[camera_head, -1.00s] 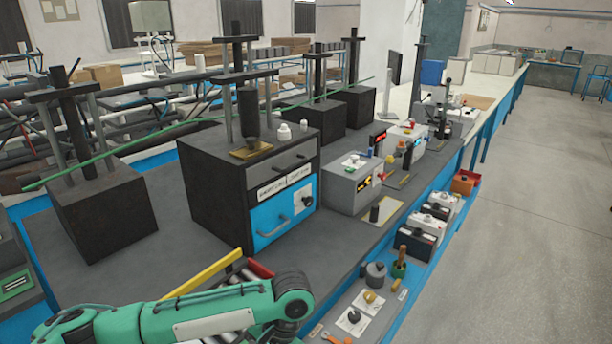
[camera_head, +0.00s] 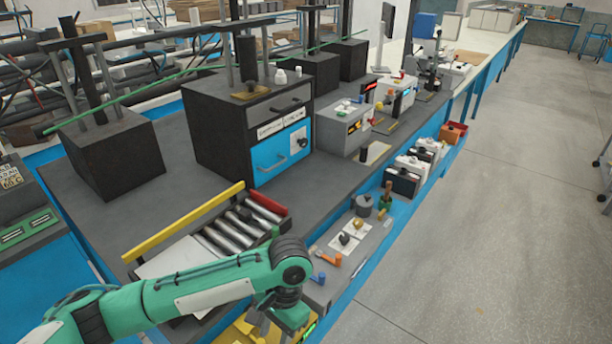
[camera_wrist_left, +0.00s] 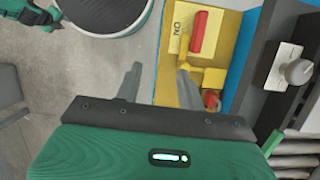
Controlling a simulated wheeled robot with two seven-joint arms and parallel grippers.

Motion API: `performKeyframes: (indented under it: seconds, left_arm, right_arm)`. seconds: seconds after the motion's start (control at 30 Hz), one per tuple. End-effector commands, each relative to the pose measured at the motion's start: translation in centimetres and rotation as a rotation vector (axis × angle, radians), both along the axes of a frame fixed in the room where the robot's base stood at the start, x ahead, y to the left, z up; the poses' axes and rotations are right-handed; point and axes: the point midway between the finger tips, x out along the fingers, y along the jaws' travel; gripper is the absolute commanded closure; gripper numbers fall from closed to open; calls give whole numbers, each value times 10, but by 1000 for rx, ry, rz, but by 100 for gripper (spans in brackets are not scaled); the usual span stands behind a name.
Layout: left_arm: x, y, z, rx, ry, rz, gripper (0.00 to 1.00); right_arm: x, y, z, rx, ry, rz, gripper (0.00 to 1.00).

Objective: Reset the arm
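My left arm (camera_head: 200,290) is green and reaches in from the left in the head view, its end bent down at the bottom centre. Its fingertips do not show there. In the left wrist view my left gripper (camera_wrist_left: 159,80) has its two fingers apart with nothing between them. The right finger overlaps the edge of a yellow panel (camera_wrist_left: 226,85) with a red-handled yellow lever (camera_wrist_left: 199,33). I cannot tell whether it touches the panel.
A roller tray (camera_head: 243,223) with a yellow rail lies beside the arm on the dark bench. A black and blue press cabinet (camera_head: 283,155) stands behind it. A grey panel (camera_head: 340,270) with knobs lies right of the arm. Floor (camera_head: 480,220) at the right is clear.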

Motion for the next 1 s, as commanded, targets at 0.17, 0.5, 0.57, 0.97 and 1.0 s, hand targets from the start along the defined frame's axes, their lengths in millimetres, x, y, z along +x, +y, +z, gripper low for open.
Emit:
performKeyframes:
  seconds: [0.17, 0.5, 0.57, 0.97, 1.0]
  left_arm:
    - [-16, -17, -9, -93, -8, -21, 61]
    - [-52, -54, -24, -374, -79, -8, 61]
    - [-57, -57, -25, -421, -100, 8, 61]
    - [-77, -30, -38, -590, -285, 205, 61]
    - [-79, -22, -40, -591, -307, 229, 61]
  right_arm:
    - [2, 0, 0, 0, -2, 0, 64]
    - [-11, -1, 0, -1, 13, 0, 64]
    - [-10, 0, 0, -1, 13, 0, 64]
    - [-8, 0, 0, -1, 10, 0, 64]
    - [-7, 0, 0, -1, 9, 0, 64]
